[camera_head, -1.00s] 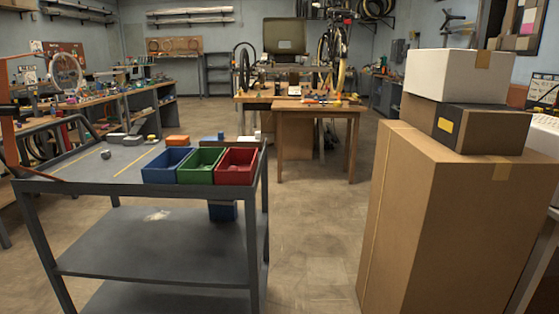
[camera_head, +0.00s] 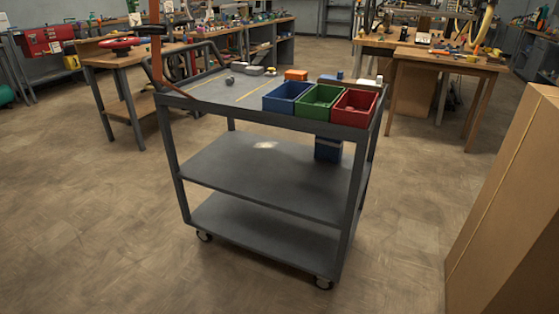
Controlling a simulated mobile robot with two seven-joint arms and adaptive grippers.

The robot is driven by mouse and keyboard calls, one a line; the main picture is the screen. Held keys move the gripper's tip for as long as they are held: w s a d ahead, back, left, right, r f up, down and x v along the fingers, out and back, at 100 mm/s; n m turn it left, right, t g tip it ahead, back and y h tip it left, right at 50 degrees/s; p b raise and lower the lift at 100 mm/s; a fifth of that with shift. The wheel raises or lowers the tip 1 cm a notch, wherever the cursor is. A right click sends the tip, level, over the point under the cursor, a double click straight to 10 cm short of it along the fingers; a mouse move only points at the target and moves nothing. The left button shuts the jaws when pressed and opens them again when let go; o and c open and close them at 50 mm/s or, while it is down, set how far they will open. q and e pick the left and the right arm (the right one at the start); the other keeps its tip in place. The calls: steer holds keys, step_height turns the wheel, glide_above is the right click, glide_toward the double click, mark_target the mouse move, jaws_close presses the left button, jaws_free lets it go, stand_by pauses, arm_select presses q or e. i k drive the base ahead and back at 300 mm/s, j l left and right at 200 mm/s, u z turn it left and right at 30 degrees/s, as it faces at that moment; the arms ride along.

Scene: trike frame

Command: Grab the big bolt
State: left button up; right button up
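No bolt can be made out for certain in the head view. A small dark grey round piece (camera_head: 229,80) lies on the top shelf of a grey cart (camera_head: 205,95); it is too small to identify. Blue (camera_head: 287,97), green (camera_head: 319,102) and red (camera_head: 354,107) bins stand side by side at the cart's right front; their contents are too small to tell. Neither of my grippers is in view.
Grey blocks (camera_head: 254,70) and an orange block (camera_head: 296,75) lie at the back of the cart top. A wooden table (camera_head: 440,62) stands behind right, a large cardboard box (camera_head: 515,215) at the right. The floor before the cart is clear.

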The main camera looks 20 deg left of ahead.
mark_target(229, 79)
steer(key=i+j, duration=0.25)
steer(key=j, duration=0.15)
steer(key=i+j, duration=0.2)
steer(key=j, duration=0.15)
steer(key=i+j, duration=0.25)
steer(key=j, duration=0.15)
